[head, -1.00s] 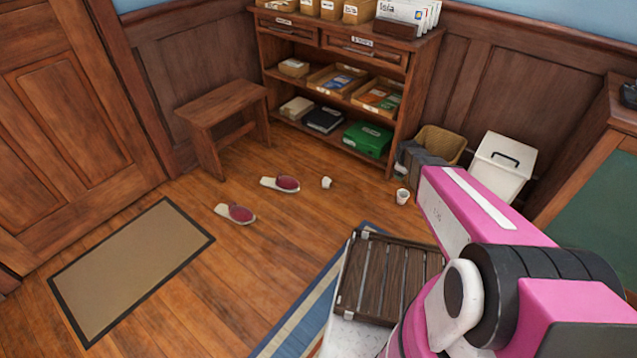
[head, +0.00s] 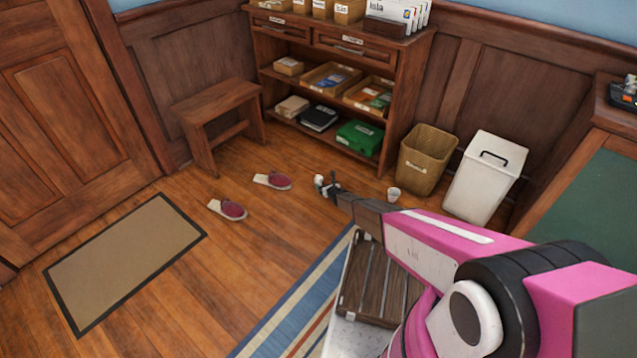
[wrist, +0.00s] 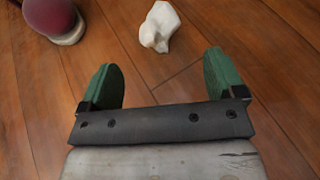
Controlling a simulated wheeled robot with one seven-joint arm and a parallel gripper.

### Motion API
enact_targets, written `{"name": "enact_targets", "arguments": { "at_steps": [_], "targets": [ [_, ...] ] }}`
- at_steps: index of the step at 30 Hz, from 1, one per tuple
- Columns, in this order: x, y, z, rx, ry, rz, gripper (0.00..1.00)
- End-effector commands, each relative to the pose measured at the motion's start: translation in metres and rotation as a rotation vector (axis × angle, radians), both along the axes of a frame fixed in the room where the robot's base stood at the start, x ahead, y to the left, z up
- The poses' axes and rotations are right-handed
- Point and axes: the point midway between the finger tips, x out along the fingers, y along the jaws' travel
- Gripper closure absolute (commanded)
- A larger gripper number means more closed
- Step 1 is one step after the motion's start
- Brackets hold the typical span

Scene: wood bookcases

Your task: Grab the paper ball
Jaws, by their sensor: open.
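The white crumpled paper ball (wrist: 160,27) lies on the wood floor, at the top middle of the wrist view. It also shows in the head view (head: 319,179), small and partly hidden beside the gripper's end. My gripper (wrist: 163,68) is open, with its two green fingers spread and nothing between them. The ball is just beyond the fingertips, roughly in line with the gap and apart from both fingers. In the head view my gripper (head: 328,187) reaches low over the floor towards the ball.
A red slipper (wrist: 50,18) lies left of the ball; its pair (head: 228,209) is farther left. A shelf (head: 395,110) stands behind. Floor around the ball is clear.

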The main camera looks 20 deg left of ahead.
Motion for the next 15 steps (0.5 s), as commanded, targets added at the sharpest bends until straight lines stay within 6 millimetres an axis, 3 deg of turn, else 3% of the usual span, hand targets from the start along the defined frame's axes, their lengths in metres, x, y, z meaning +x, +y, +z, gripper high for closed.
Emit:
{"name": "enact_targets", "arguments": {
  "at_steps": [10,15],
  "targets": [
    [0.033,0.028,-0.019,-0.001,-0.005,0.004,0.12],
    [0.039,0.033,-0.021,-0.001,-0.004,0.002,0.12]
  ]
}}
